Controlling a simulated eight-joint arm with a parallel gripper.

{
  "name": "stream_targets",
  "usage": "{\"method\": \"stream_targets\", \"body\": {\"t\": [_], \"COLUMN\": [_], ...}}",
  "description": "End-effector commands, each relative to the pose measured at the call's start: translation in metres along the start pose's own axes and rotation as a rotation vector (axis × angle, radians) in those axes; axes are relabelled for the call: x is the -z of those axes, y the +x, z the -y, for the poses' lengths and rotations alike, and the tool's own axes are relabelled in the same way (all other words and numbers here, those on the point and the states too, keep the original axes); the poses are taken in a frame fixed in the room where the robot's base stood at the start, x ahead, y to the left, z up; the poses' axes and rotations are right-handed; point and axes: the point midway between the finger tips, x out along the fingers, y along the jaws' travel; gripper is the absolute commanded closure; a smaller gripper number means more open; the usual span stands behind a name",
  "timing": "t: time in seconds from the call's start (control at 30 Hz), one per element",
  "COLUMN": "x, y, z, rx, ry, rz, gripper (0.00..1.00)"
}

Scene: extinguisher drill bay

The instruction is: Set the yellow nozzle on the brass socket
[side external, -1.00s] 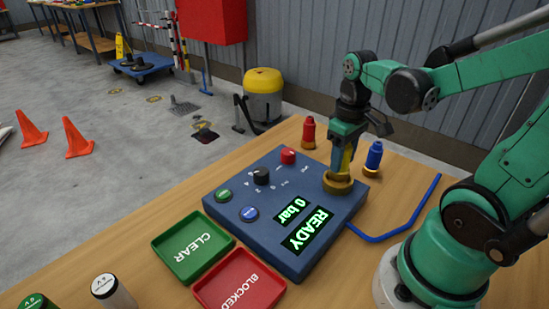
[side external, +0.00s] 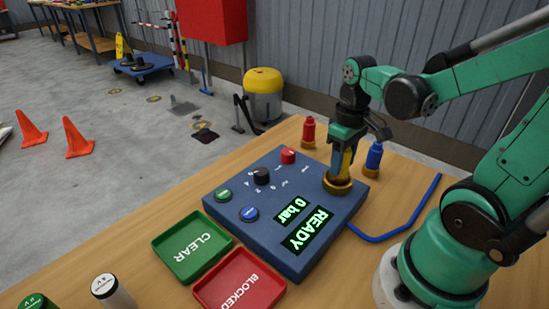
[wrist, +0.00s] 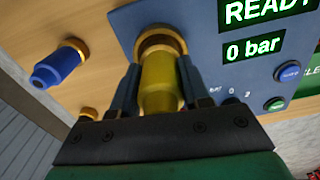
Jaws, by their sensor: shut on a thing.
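The yellow nozzle (wrist: 160,85) is held between the fingers of my gripper (side external: 342,162). In the wrist view my gripper (wrist: 158,78) is shut on it. The brass socket (side external: 337,184) sits on the corner of the blue panel; it also shows in the wrist view (wrist: 160,36). The nozzle looks upright, with its lower end at the socket; the fingers partly hide it in the side view. I cannot tell whether it is fully seated.
A red nozzle (side external: 308,130) and a blue nozzle (side external: 373,156) stand on the table behind the panel (side external: 300,200). A green tray (side external: 190,270) and a red tray (side external: 240,304) lie in front. A blue hose (side external: 400,232) runs along the table at the right.

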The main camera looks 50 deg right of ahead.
Motion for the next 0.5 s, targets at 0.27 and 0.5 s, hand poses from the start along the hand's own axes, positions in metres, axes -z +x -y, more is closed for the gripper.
{"method": "stream_targets", "body": {"t": [0.27, 0.5], "x": [0.0000, 0.0002], "y": [0.0000, 0.0033], "z": [0.0000, -0.0001], "rx": [0.000, 0.000], "ry": [0.000, 0.000], "rz": [0.000, 0.000], "gripper": [1.00, 1.00]}}
